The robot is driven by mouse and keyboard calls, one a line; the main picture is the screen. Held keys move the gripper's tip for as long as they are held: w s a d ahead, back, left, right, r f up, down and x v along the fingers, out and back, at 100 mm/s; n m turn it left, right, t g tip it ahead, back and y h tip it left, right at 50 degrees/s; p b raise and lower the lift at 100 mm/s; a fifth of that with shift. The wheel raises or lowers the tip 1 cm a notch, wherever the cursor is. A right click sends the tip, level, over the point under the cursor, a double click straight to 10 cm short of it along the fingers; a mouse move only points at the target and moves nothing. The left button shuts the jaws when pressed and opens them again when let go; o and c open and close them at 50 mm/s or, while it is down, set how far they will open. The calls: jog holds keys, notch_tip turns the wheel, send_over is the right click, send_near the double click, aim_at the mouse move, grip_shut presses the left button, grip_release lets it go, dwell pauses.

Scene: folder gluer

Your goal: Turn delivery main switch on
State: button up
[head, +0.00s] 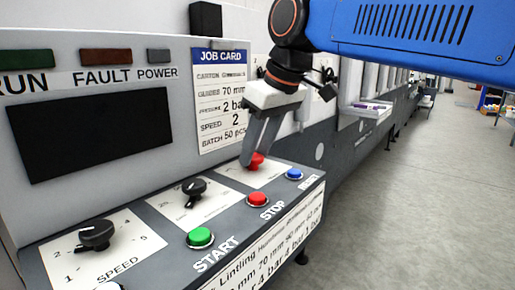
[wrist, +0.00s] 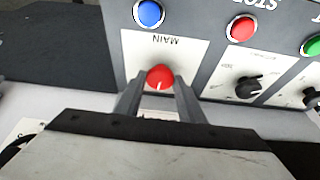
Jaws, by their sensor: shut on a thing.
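The main switch is a red rotary knob (wrist: 160,77) with a white pointer line, on a white plate marked MAIN in the wrist view. In the head view the red knob (head: 255,161) shows at the back right of the sloped control panel, partly hidden by my gripper. My gripper (head: 250,157) reaches down onto it from above. In the wrist view the two fingers of my gripper (wrist: 159,92) stand on either side of the knob and are shut on it. The pointer line points towards the gripper's side of the picture.
Beside the switch are a blue RESET button (head: 294,174), a red STOP button (head: 257,200) and a green START button (head: 199,237). Black knobs (head: 194,188) and (head: 96,234) sit to the left. A dark screen (head: 90,133) and a job card (head: 221,100) stand behind.

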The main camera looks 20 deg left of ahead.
jog(key=m, duration=0.2)
jog(key=m+t+h, duration=0.1)
jog(key=m, duration=0.1)
jog(key=shift+s+a+t, duration=0.15)
jog(key=shift+s+t, duration=0.05)
jog(key=shift+t, duration=0.1)
jog(key=shift+a+m+t+h, duration=0.1)
jog(key=shift+m+t+h, duration=0.45)
jog(key=shift+m, duration=1.65)
jog(key=shift+h, duration=0.25)
jog(key=shift+g, duration=0.25)
jog(key=o, duration=1)
jog(key=shift+s, duration=0.1)
jog(key=v, duration=1.7)
jog(key=shift+s+r, duration=0.15)
